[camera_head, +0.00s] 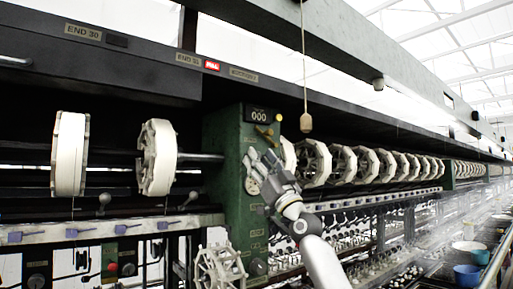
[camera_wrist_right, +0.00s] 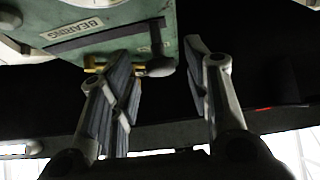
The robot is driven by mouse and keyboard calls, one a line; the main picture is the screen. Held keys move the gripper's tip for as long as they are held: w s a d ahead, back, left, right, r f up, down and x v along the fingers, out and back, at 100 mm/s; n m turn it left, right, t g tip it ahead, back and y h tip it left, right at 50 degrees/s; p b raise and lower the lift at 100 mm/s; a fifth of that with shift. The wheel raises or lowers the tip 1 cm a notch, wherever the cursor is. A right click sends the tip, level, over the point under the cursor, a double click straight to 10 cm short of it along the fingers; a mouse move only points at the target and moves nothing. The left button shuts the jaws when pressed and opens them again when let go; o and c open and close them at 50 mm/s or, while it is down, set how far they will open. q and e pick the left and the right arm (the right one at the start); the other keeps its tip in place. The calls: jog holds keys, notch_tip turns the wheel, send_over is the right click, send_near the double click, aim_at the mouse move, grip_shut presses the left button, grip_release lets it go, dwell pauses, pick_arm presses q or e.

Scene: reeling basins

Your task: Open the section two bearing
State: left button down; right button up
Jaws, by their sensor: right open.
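The green section post (camera_head: 228,165) stands in the middle of the head view, with a counter reading 000 near its top. A plate reading BEARING (camera_wrist_right: 72,32) is on its green panel in the right wrist view. My right gripper (camera_head: 261,158) is open in front of the post. In the right wrist view its fingers (camera_wrist_right: 163,62) stand apart, with the knob showing in the gap between them. The left finger hides part of the lever; contact cannot be told. My left gripper is out of view.
White reels (camera_head: 157,157) stand left of the post, and a row of several reels (camera_head: 341,165) runs away to the right. A cord with a wooden pull (camera_head: 305,122) hangs right of the post. Bowls (camera_head: 467,273) stand at the lower right.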

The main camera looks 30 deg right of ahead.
jog(key=shift+x, duration=1.15)
grip_shut()
